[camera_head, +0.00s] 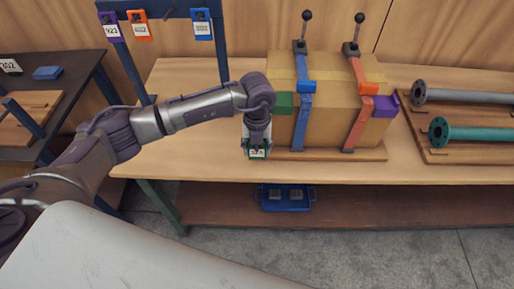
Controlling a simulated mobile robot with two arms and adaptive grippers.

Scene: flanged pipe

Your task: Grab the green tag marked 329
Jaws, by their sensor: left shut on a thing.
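A green tag (257,153) with a white label shows at the tip of my left gripper (257,147). The label's number is too small to read with certainty. My left gripper points down and is shut on this tag, in front of the cardboard box (330,112) near the workbench's front edge. Most of the fingers are hidden by the wrist and the tag. My right gripper is not in view.
Purple (111,28), orange (139,26) and blue (202,25) tags hang on a blue rack (222,50). Blue and orange straps hold the box. Flanged pipes (470,133) lie at right. A blue tray (284,205) is on the lower shelf. The bench is clear left of the box.

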